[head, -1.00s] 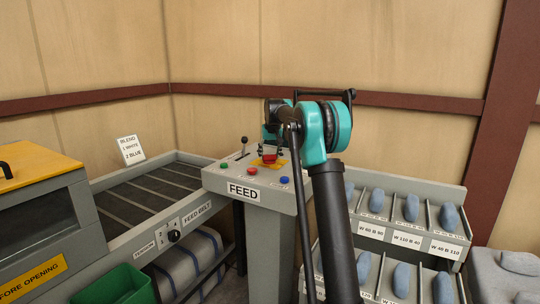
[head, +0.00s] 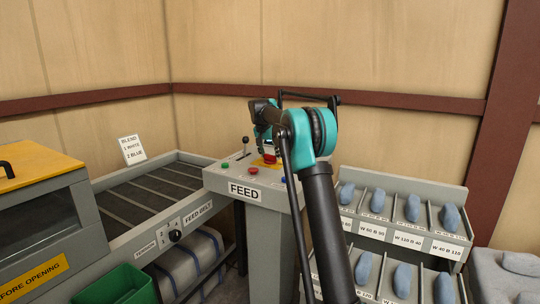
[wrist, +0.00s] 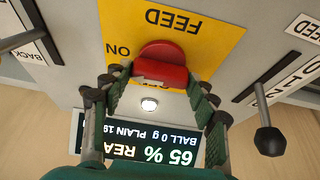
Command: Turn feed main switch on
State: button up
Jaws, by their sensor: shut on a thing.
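The feed main switch (wrist: 172,55) is a red rotary handle on a yellow plate (wrist: 205,30) marked FEED and ON. A second word below the handle is mostly hidden by it and the fingers. A pale arrow shows on the handle's near face; I cannot tell its exact setting. My gripper (wrist: 153,84) is shut on the red handle, one finger at each side. In the head view my gripper (head: 267,146) is over the yellow plate on top of the FEED console (head: 262,216), and hides most of the switch.
A black-knobbed lever (head: 245,142) stands at the console's back left. Green (head: 225,166), red (head: 253,171) and blue (head: 283,179) buttons line the front. A lit display (wrist: 130,145) is beyond the switch in the wrist view. Bins (head: 405,237) stand right, the feed belt (head: 145,197) left.

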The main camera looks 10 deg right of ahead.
dwell(0.5)
jog(key=o, duration=1.2)
jog(key=shift+c, duration=0.2)
jog(key=v, duration=1.2)
jog(key=shift+w, duration=0.1)
